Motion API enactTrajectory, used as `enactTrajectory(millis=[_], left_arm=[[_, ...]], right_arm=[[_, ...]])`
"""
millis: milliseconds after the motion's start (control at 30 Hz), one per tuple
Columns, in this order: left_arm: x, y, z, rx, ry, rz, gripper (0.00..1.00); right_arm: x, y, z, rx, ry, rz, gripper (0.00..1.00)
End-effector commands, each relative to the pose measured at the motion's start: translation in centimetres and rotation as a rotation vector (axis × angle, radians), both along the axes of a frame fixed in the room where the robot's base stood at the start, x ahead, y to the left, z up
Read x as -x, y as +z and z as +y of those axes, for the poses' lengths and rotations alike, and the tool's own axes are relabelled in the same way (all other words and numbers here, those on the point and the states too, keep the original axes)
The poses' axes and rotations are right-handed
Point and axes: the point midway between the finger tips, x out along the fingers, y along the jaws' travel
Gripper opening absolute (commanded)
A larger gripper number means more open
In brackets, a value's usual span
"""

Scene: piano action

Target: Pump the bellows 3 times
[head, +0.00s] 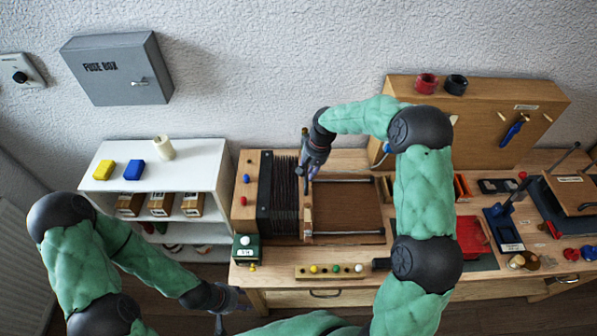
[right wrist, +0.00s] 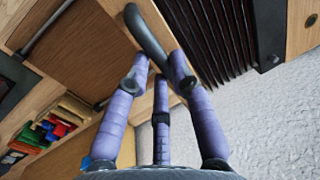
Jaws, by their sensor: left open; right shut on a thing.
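The bellows (head: 283,197) are black and pleated, on the wooden bench left of a brown panel between rails. Their pleats also show at the top of the right wrist view (right wrist: 205,35). A pale wooden end board (head: 308,222) stands at their right side. A dark rounded handle (right wrist: 146,38) on this board lies between the fingers of my right gripper (right wrist: 158,75). That gripper (head: 307,182) is shut on the handle; the fingers hide part of it. My left gripper (head: 228,304) is open and empty, low in front of the bench's left end.
A white shelf (head: 205,185) with yellow and blue blocks stands left of the bench. A strip of coloured knobs (head: 330,271) lies at the bench front. A green box (head: 246,249) sits at the front left corner. Tools and red parts crowd the right side.

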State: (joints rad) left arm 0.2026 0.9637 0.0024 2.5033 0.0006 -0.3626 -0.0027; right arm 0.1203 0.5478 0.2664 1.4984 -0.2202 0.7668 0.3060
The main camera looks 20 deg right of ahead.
Motion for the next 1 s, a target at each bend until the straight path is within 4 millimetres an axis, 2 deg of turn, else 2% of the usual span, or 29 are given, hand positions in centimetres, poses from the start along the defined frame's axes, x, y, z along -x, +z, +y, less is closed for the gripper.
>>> enactTrajectory(millis=[33, 200, 500, 733, 1000], left_arm=[[0.0, -0.2, 0.0, 0.0, 0.0, 0.0, 0.47], [0.0, -0.6, 0.0, 0.0, 0.0, 0.0, 0.47], [0.0, -1.1, 0.0, 0.0, 0.0, 0.0, 0.47], [0.0, -1.3, 0.0, 0.0, 0.0, 0.0, 0.47], [0.0, -1.4, 0.0, 0.0, 0.0, 0.0, 0.47]], right_arm=[[0.4, -0.1, -1.7, 0.002, -0.008, 0.0, 0.0], [1.8, 0.0, -6.7, 0.003, -0.01, 0.0, 0.0], [4.2, 0.0, -14.8, 0.004, -0.007, 0.0, 0.0], [5.2, 0.1, -18.4, 0.004, -0.004, 0.0, 0.0], [5.6, 0.1, -19.5, 0.003, -0.001, 0.0, 0.0]])
